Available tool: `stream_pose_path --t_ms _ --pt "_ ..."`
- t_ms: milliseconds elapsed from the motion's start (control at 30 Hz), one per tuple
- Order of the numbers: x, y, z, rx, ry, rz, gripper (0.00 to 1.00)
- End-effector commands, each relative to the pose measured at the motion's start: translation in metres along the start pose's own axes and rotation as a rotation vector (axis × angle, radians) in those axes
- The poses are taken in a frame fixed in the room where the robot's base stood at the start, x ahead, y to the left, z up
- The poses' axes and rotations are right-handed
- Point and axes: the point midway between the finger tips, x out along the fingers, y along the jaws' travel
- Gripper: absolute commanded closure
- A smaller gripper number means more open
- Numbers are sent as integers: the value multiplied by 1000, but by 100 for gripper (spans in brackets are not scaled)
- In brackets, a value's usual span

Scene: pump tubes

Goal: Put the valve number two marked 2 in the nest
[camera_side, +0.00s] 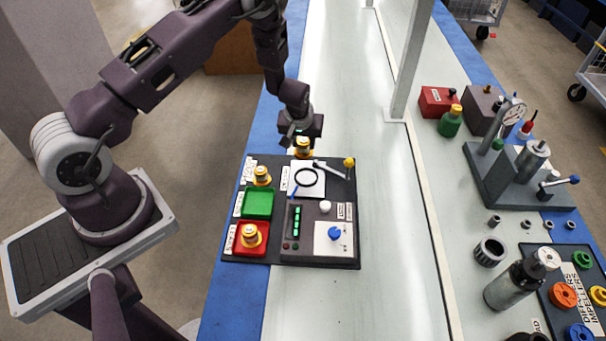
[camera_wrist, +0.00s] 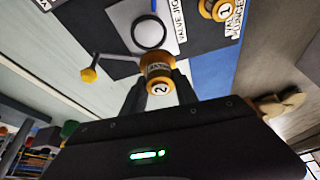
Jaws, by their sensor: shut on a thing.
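My gripper (camera_side: 303,134) is shut on valve two (camera_wrist: 157,68), an orange-and-silver valve. Its end marked 2 faces the camera in the wrist view. In the side view the held valve (camera_side: 303,149) is just beyond the far edge of the nest's white pad. The nest appears as a black ring (camera_side: 306,188) on that pad; it also shows in the wrist view (camera_wrist: 149,47), with a pale, empty centre. Whether the valve is touching the board below is hard to tell.
A lever with a yellow knob (camera_side: 349,162) is beside the nest, close to the held valve. Another valve (camera_side: 262,175) is left of the nest, and one sits in a red tray (camera_side: 238,249). A green tray (camera_side: 257,204) is empty. Tools crowd the right bench.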

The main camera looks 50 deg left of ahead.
Motion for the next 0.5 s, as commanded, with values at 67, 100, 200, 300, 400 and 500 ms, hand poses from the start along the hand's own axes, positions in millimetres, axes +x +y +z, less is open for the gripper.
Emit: stream_pose_path --t_ms 67,100,200,300,400,500 --pt "4 9 6 24 1 9 100" --pt "12 10 10 29 0 10 100" --pt "34 10 20 29 0 10 100" --pt "48 10 25 28 1 11 100" --pt "67 9 34 28 0 10 100" --pt "84 10 40 28 1 10 100"
